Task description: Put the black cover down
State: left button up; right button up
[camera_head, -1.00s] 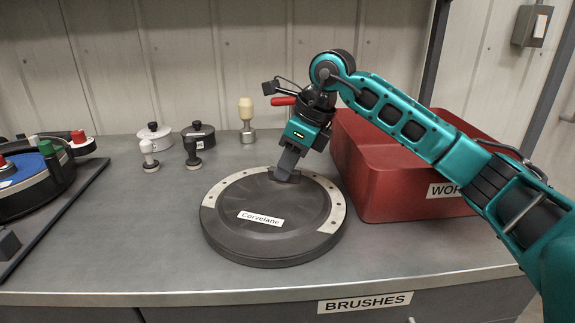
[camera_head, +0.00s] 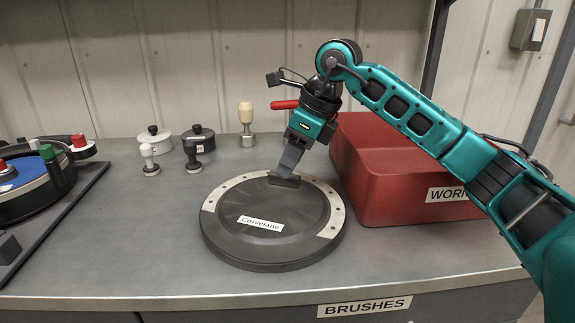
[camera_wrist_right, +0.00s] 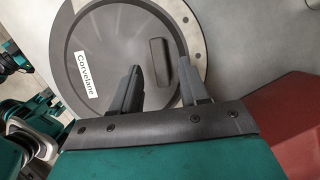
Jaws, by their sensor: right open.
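The black cover (camera_head: 270,222) lies flat on the grey bench, a round dark disc with a white "Corvelane" label and light metal arcs near its rim. It also shows in the right wrist view (camera_wrist_right: 118,40), with a raised dark handle bar (camera_wrist_right: 158,62). My right gripper (camera_head: 285,178) is at the cover's far right side, close to the handle. In the right wrist view its fingers (camera_wrist_right: 160,75) are apart, one to each side of the handle, and do not appear to touch it. My left gripper does not show in the head view.
A red bin (camera_head: 385,185) stands right of the cover. Behind are a white pot (camera_head: 154,140), a black pot (camera_head: 199,137), small knobbed pieces and a beige-handled tool (camera_head: 246,122). At left, a round device (camera_head: 35,180) sits on a dark board.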

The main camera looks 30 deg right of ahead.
jog(key=p+v, duration=0.1)
jog(key=v, duration=0.8)
jog(key=shift+r, duration=0.35)
